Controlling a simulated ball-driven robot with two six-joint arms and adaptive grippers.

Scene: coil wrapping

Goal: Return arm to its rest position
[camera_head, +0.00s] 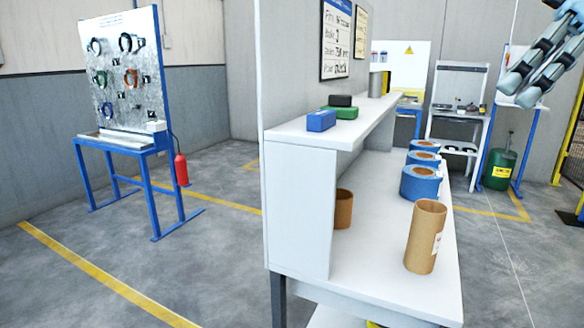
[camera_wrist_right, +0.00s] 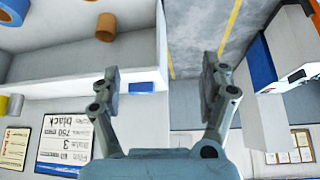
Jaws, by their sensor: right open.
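My right gripper (camera_head: 516,90) hangs in the air at the upper right of the head view, with its grey fingers pointing down and left. In the right wrist view the gripper (camera_wrist_right: 161,72) has its two fingers wide apart with nothing between them. It is clear of the white workbench (camera_head: 370,285) and of everything on it. My left gripper is in neither view.
A cardboard tube (camera_head: 426,236) stands on the bench in front of several blue rolls (camera_head: 420,182). Blue (camera_head: 321,121), green (camera_head: 346,113) and black boxes lie on the upper shelf. A panel with hanging coils (camera_head: 127,72) stands at left. Floor between is free.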

